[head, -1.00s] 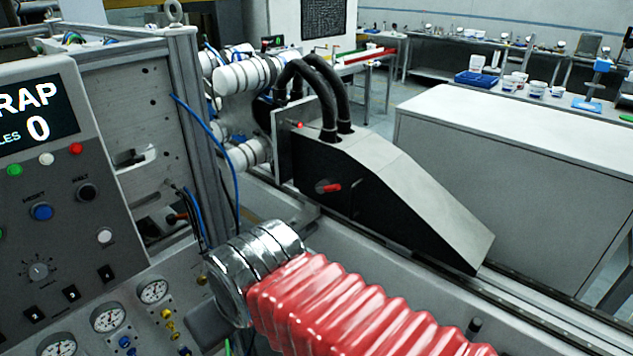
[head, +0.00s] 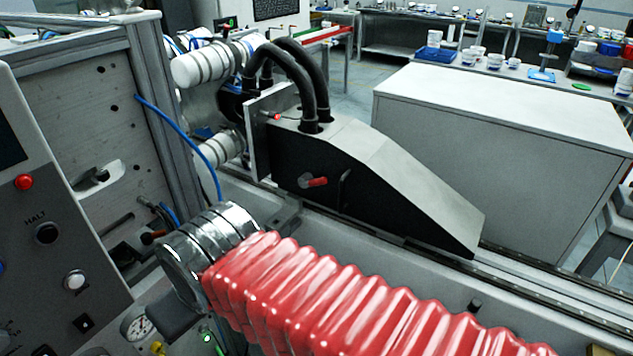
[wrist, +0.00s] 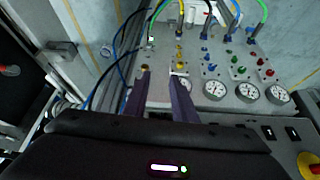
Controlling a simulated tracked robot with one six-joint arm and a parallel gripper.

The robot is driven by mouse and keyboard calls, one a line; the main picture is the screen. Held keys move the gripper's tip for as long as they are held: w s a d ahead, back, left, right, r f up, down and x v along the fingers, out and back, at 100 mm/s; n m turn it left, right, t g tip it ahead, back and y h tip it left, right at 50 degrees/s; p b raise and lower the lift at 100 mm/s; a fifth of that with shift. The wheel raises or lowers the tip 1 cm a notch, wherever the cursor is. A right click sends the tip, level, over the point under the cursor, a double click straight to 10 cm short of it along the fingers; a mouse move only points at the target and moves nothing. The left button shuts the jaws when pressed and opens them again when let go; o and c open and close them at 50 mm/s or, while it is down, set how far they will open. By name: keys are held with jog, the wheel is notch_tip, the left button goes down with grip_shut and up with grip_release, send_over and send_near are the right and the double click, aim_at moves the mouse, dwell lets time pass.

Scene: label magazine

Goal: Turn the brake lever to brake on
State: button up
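A short red-handled lever (head: 315,182) sits on the black side of a wedge-shaped grey housing (head: 385,165) in the head view. Its handle points to the right, nearly level; I see no readable marking by it. I cannot tell for sure that it is the brake lever. My gripper (wrist: 162,70) shows in the wrist view as two purple-grey fingers, apart with nothing between them. They point toward a panel of gauges and coloured fittings. In the head view my red bellows-covered arm runs below the housing, and the fingertips are hidden.
A control panel with buttons (head: 45,235) and a metal frame (head: 165,100) stand at the left. Black hoses (head: 318,85) rise from the housing. A blue cable (head: 185,140) hangs beside the frame. A rail (head: 540,270) runs right; a grey cabinet (head: 480,140) stands behind it.

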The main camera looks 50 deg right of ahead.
jog(key=shift+w, duration=0.1)
jog(key=w+d+f+m+t+h, duration=0.15)
jog(key=w+d, duration=0.25)
jog(key=d, duration=0.4)
jog(key=w+d+f+m+t+h, duration=0.1)
jog(key=w+d+f+m+h, duration=0.15)
jog(key=w+d, duration=0.45)
jog(key=w+d+f+m+t+h, duration=0.1)
jog(key=w+d+m+t, duration=0.15)
jog(key=d, duration=0.75)
jog(key=s+d+f+m+t+h, duration=0.1)
jog(key=d+f+m, duration=0.1)
jog(key=d, duration=0.4)
jog(key=s+d+f+m+t+h, duration=0.1)
jog(key=s+d+f+m, duration=0.1)
jog(key=d, duration=0.4)
jog(key=s+d+f+m+t+h, duration=0.1)
jog(key=s+d+m+t+h, duration=0.1)
jog(key=s+d+m, duration=0.3)
jog(key=s, duration=0.3)
jog(key=shift+d+f+t, duration=0.25)
jog(key=shift+d+t, duration=0.05)
jog(key=shift+t, duration=0.1)
jog(key=shift+w, duration=0.1)
